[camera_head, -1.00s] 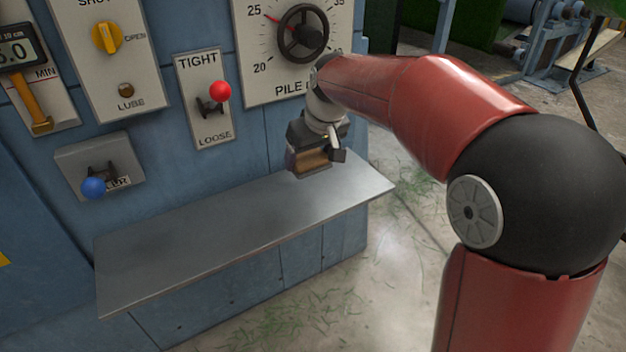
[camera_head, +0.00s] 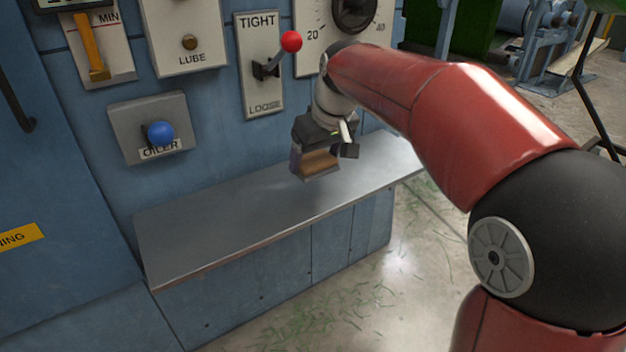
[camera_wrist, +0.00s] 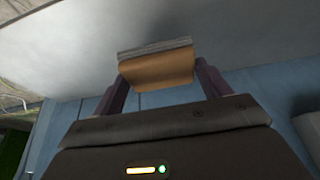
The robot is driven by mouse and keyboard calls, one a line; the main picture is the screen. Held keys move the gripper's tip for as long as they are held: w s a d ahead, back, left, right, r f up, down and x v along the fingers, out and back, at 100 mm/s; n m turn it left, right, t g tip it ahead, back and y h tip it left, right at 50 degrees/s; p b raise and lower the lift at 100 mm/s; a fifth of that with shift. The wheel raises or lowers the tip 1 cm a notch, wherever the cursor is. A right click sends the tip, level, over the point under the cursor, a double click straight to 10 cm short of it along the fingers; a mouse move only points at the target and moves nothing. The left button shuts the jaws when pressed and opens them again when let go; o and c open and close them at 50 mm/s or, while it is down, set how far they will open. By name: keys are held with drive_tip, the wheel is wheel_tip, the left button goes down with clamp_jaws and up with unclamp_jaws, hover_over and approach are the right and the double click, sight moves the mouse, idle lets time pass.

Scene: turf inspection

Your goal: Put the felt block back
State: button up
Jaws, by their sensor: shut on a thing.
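My gripper (camera_head: 316,152) is shut on the felt block (camera_head: 318,165), a small tan block with a grey layer. In the head view the gripper points down and the block is over the right half of the metal shelf (camera_head: 215,233). In the wrist view the block (camera_wrist: 156,70) is held between the two dark fingers, with its grey layer on the side away from the palm. The pale shelf surface fills the top of that view, beyond the block. I cannot tell whether the block touches the shelf.
The blue machine wall behind carries a red-knobbed lever (camera_head: 291,41) marked TIGHT and LOOSE, an oiler with a blue knob (camera_head: 161,134), and a dial with a dark handwheel (camera_head: 352,12). The shelf looks bare to the left. Grass clippings lie on the floor.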

sight(316, 173)
drive_tip(key=shift+f+b, duration=0.5)
drive_tip(key=shift+f, duration=1.5)
drive_tip(key=shift+f, duration=0.15)
drive_tip(key=o, duration=1)
drive_tip(key=shift+c, duration=0.2)
